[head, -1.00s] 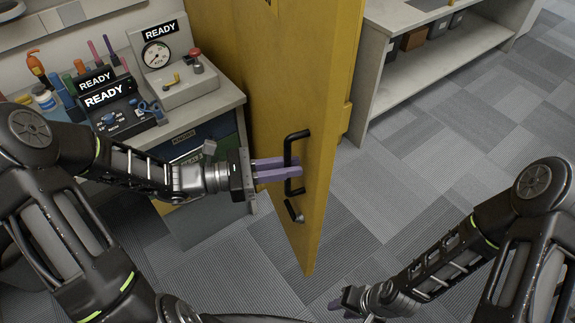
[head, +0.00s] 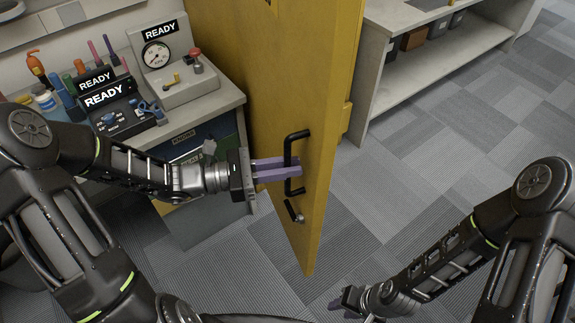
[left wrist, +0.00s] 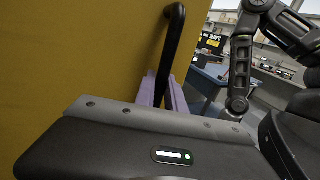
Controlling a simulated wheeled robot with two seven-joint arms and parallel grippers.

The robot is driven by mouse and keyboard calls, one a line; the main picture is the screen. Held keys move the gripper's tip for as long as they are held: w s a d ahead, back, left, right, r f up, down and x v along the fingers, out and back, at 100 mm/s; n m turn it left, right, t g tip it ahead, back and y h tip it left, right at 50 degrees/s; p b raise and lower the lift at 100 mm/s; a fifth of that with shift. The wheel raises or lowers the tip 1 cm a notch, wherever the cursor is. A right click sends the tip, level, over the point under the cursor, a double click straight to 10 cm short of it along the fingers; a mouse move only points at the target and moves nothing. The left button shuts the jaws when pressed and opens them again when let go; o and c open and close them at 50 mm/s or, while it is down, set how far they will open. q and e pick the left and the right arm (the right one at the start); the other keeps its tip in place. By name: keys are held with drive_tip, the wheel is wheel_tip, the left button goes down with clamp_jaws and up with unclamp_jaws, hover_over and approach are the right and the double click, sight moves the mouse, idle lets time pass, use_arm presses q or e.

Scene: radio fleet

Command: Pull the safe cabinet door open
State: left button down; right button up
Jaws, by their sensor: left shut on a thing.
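The yellow safe cabinet door (head: 318,110) stands upright in the middle of the head view, and its yellow face (left wrist: 70,60) fills the left of the left wrist view. Its black bar handle (head: 287,150) is on the lower part of the door, and it also shows in the left wrist view (left wrist: 172,45). A small lever with a round fitting (head: 294,212) sits below it. My left gripper (head: 290,168) reaches in from the left, with its purple fingers shut on the handle. My right gripper (head: 349,302) is low in the head view, away from the door, its fingers mostly hidden.
A workbench (head: 215,103) at left carries a gauge box (head: 172,65), READY-labelled devices and tools, with drawers below, close to my left arm. A grey shelf unit (head: 425,68) stands behind the door at right. Carpeted floor (head: 440,165) right of the door is clear.

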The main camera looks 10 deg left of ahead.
use_arm(q)
drive_tip(key=shift+d, duration=0.1)
idle(0.3)
drive_tip(key=w+d+b, duration=0.5)
drive_tip(key=w+d, duration=0.9)
drive_tip(key=d, duration=0.2)
drive_tip(key=shift+w+d, duration=0.2)
drive_tip(key=c, duration=1.4)
unclamp_jaws()
drive_tip(key=shift+s, duration=0.1)
